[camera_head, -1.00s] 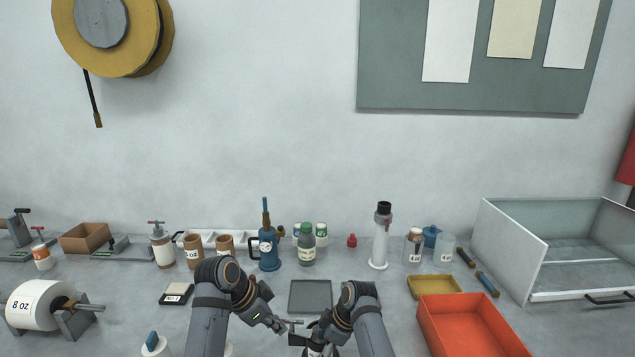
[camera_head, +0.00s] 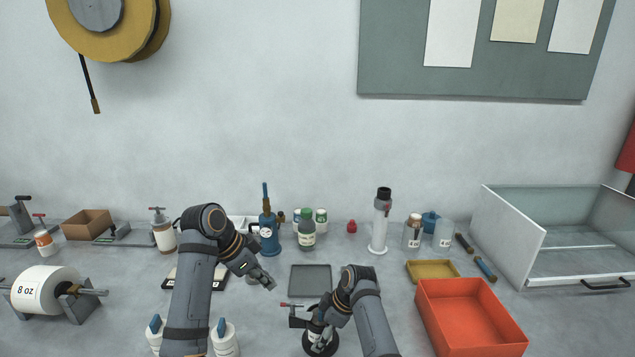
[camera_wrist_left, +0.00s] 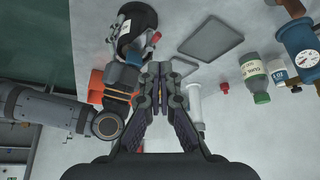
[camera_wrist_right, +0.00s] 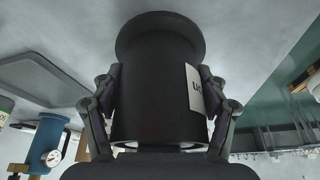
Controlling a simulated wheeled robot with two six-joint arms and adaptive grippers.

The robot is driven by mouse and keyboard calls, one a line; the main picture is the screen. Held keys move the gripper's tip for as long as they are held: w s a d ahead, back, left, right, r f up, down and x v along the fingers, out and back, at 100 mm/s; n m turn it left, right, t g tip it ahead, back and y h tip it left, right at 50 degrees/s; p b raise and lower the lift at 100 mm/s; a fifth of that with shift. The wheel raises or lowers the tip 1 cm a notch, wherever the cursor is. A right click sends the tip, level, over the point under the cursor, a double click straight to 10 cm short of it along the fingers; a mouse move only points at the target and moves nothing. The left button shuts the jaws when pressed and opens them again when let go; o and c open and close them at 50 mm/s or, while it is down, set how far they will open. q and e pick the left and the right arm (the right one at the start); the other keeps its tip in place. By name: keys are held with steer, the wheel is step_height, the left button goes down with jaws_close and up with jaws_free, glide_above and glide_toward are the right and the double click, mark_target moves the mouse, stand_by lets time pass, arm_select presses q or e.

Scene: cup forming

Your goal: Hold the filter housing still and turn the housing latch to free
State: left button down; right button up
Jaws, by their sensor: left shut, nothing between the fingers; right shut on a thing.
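The filter housing appears to be the dark upright cylinder with a white label and wide round foot (camera_head: 320,345), at the front middle in the head view. My right gripper (camera_head: 322,332) is shut on its sides. The right wrist view shows the black body (camera_wrist_right: 155,90) between the fingers. The latch, a thin lever with a red end (camera_head: 286,305), points left from the housing top in the head view. My left gripper (camera_head: 270,284) is shut and empty, above and left of the latch and apart from it. The left wrist view shows the housing (camera_wrist_left: 137,25) beyond its closed fingertips.
A flat grey tray (camera_head: 311,281) lies just behind the housing. A red-orange bin (camera_head: 470,320) and a yellow tray (camera_head: 433,270) stand to the right. A green-capped bottle (camera_head: 307,236) and a blue gauge canister (camera_head: 269,237) stand behind.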

arm_select(q)
step_height(320, 180, down, 7)
steer(key=shift+r, duration=0.15)
steer(key=shift+d, duration=0.6)
stand_by(1.0)
steer(key=shift+s, duration=0.3)
steer(key=shift+s+d, duration=0.45)
steer(key=shift+s, duration=0.2)
steer(key=shift+s+d, duration=0.2)
steer(key=shift+d, duration=0.05)
stand_by(0.4)
steer(key=shift+s+a, duration=0.1)
steer(key=shift+s+a, duration=0.2)
stand_by(0.4)
